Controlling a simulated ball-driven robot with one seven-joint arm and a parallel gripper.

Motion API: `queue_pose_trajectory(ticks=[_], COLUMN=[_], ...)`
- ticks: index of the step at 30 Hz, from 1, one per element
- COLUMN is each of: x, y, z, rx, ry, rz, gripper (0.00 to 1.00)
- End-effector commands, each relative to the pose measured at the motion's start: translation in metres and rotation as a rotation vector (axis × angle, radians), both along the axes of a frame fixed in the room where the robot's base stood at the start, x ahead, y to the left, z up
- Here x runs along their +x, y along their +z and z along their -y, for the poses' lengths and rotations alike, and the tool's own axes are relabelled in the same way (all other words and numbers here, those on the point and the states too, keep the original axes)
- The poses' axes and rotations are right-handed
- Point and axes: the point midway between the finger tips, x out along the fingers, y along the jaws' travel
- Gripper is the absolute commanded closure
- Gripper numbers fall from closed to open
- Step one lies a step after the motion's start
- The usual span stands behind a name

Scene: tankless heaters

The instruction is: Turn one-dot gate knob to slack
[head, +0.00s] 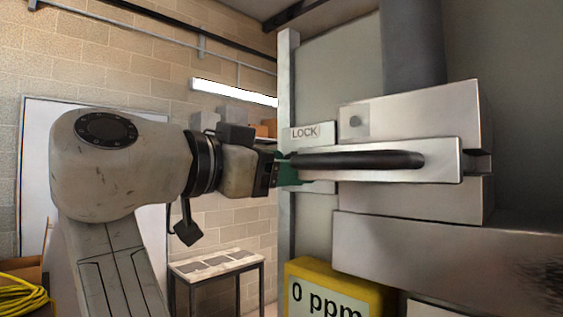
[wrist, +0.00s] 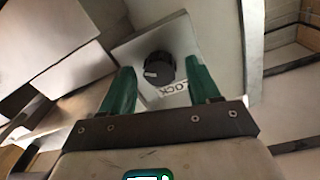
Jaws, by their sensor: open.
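A black round knob (wrist: 159,68) with a small pale mark sits on a pale plate lettered LOCK in the wrist view. The same LOCK plate (head: 306,133) shows in the head view, where the knob is hidden behind the metal bar and my gripper. My gripper (head: 292,171) is open at the plate. In the wrist view its green fingers (wrist: 160,74) stand one on each side of the knob; I cannot tell whether they touch it. A square tag with one dot (head: 354,120) is on the metal box to the right of the LOCK plate.
A metal bar with a dark slot (head: 440,160) juts out close to my fingers, in front of a metal box (head: 430,108). A yellow meter reading 0 ppm (head: 325,287) is below. A low table (head: 215,264) stands behind, by the block wall.

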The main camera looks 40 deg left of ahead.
Motion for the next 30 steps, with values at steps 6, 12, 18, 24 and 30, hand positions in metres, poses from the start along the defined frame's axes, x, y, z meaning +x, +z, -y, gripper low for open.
queue_pose_trajectory(ticks=[6,12,18,24,30], x=[0.0002,-0.0001,-0.0002,-0.0002,-0.0003], y=[-0.0002,-0.0002,-0.0001,0.0,0.0], z=[0.0,-0.0002,-0.0001,-0.0001,-0.0001], rx=[0.0,0.0,0.0,0.0,-0.015], ry=[0.0,0.0,0.001,0.001,0.001], rz=[0.0,0.0,0.0,0.0,-0.001], gripper=[0.39,0.58,0.77,0.94,0.94])
